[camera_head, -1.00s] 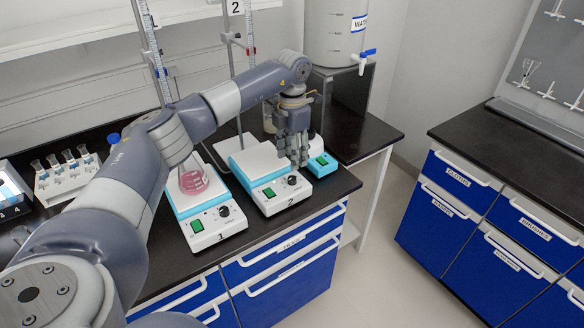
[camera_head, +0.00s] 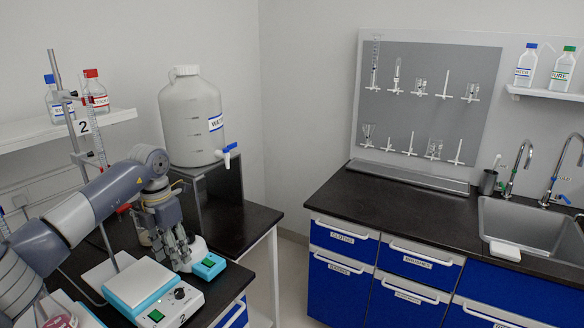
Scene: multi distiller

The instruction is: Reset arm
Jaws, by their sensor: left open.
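My left arm comes in from the left edge. Its gripper (camera_head: 178,262) points down over the bench, behind hot plate 2, near a small white and blue device (camera_head: 207,264). The gripper is open, and no object shows between its fingers. Whether the fingers touch the device cannot be told. My right gripper is not in view.
Hot plate 2 (camera_head: 138,283) stands just in front of the gripper. A stand rod with a burette rises to the left. A large water tank (camera_head: 191,118) sits on a raised black stand. A sink counter (camera_head: 415,200) is at right, with open floor between.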

